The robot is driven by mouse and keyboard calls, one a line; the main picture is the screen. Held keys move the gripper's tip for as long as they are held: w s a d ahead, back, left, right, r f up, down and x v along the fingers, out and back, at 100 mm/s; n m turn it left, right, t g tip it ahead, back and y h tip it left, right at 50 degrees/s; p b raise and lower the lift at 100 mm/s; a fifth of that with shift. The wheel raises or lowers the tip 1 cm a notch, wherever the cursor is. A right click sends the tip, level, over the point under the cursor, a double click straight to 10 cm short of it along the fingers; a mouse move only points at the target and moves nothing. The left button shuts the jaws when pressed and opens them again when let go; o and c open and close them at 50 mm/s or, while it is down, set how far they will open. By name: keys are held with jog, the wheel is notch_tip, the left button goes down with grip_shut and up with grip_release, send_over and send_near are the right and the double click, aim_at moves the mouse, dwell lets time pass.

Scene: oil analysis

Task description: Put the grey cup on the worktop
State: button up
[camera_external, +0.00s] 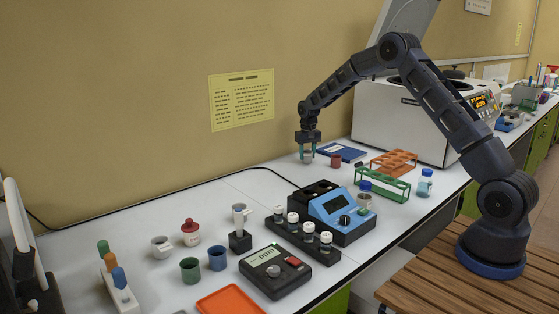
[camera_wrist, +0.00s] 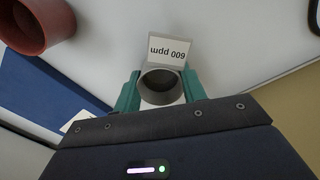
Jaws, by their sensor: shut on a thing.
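The grey cup (camera_wrist: 163,83) is in my gripper (camera_wrist: 160,92). It has a pale label tab reading "600 ppm", upside down in the wrist view. The green fingers are shut on it, one on each side, and I look down into its dark opening. In the external view, my gripper (camera_external: 308,154) points straight down at the back of the white worktop (camera_external: 232,187), left of the blue book. The small grey cup (camera_external: 307,159) shows between the fingers, low over or on the worktop; I cannot tell if it touches.
A red-brown cup (camera_external: 336,161) stands close to the right of my gripper, in front of a blue book (camera_external: 345,152). Green (camera_external: 383,183) and orange (camera_external: 394,162) racks stand further right. A blue analyser (camera_external: 338,209) is in front. White worktop left of my gripper is clear.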

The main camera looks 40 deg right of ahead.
jog(key=shift+f, duration=0.1)
jog(key=o, duration=1)
jog(key=shift+c, duration=0.2)
notch_tip(320, 180, up, 12)
jog(key=f, duration=0.1)
jog(key=s+a+r+n+t, duration=0.1)
jog(key=s+a+r, duration=0.2)
jog(key=s+r, duration=1.15)
jog(key=s+a+r+n+t, duration=0.1)
jog(key=s+r, duration=0.4)
jog(key=s, duration=0.2)
jog(key=s+a+r, duration=0.1)
jog(key=s+r, duration=0.3)
jog(key=s, duration=0.4)
jog(key=s+f+n+t, duration=0.1)
jog(key=s+f, duration=0.1)
jog(key=s, duration=1.3)
jog(key=s+a+f+n+t, duration=0.1)
jog(key=s, duration=1.4)
jog(key=shift+a+f+n+t, duration=0.3)
jog(key=shift+f, duration=0.05)
